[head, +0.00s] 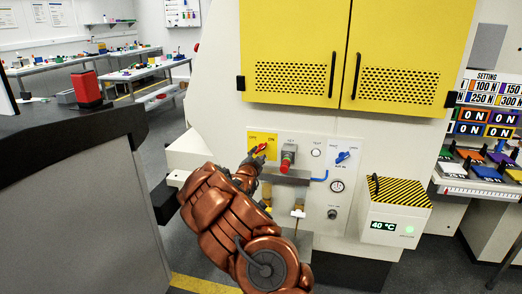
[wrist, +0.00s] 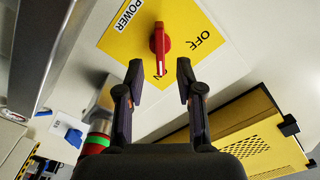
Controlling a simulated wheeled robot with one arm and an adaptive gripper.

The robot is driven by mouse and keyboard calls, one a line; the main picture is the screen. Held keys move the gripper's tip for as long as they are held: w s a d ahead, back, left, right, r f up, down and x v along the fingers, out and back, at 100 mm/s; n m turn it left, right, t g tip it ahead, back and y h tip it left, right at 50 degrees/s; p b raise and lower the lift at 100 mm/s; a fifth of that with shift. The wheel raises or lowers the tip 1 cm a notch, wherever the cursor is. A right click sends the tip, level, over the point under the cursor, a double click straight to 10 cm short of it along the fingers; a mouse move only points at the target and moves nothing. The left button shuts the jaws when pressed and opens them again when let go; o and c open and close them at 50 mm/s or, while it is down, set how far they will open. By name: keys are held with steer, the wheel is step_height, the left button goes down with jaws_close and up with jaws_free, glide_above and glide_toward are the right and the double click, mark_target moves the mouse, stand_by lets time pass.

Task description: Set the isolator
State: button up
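The isolator is a red rotary handle (wrist: 159,40) on a yellow plate (wrist: 118,42) marked POWER, with OFF lettering to its right in the wrist view. The handle lies nearly upright in that picture, its lower end at partly hidden lettering that ends in N. My gripper (wrist: 160,68) is open, its two dark fingers apart, just below the handle in the wrist view. In the head view the red handle (head: 260,148) shows beside my gripper (head: 252,160), on the panel's upper left; my arm hides part of the plate.
A red and green stack light or button (head: 288,157), a blue knob (head: 343,156) and a gauge (head: 337,186) sit right of the plate. Yellow cabinet doors (head: 290,45) are above. A box with a 40 °C display (head: 395,212) juts out at right.

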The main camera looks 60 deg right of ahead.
mark_target(261, 147)
steer(key=shift+x, duration=1.95)
steer(key=shift+w+d+p, duration=0.25)
steer(key=shift+d+p, duration=0.05)
steer(key=shift+d, duration=0.3)
jaws_close()
